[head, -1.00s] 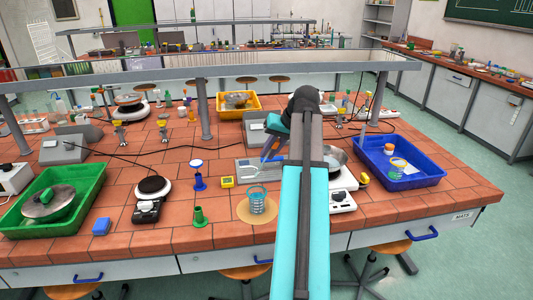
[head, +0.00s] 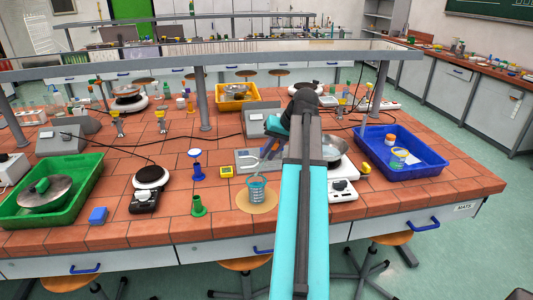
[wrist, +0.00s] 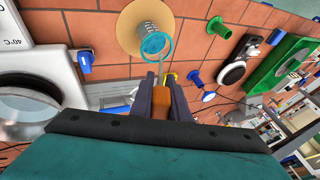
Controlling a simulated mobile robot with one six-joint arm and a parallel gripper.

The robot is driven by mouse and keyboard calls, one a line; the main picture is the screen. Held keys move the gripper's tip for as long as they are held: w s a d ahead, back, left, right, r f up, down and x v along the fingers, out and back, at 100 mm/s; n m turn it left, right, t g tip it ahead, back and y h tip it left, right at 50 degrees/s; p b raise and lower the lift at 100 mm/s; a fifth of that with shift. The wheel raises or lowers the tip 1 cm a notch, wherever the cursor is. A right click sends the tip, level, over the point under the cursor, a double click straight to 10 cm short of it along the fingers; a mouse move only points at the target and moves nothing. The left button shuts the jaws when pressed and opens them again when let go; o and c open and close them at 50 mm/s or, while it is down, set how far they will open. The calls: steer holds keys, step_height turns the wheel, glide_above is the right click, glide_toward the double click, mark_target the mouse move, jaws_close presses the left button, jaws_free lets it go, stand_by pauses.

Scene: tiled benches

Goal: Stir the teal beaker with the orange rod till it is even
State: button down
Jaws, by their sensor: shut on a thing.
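The teal beaker (head: 257,192) stands upright on a round tan mat (head: 243,206) near the bench's front edge. In the wrist view the beaker (wrist: 143,22) shows at the top, its teal rim toward me. My gripper (wrist: 161,88) is shut on the orange grip (wrist: 162,99) of the rod. The rod's thin pale shaft reaches to the beaker's mouth in the wrist view. In the head view a pale curved piece shows just above the beaker. I cannot tell how deep the rod's tip is, nor whether the contents are even. My arm hides part of the bench.
A white hotplate (head: 341,189) stands on the right, with a blue tray (head: 433,171) beyond. A green tray (head: 80,197) is far left.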

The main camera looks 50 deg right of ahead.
steer(key=b, duration=0.3)
glide_toward(257, 190)
steer(key=shift+w+d+f, duration=1.15)
steer(key=shift+w+d, duration=0.3)
steer(key=shift+d, duration=0.45)
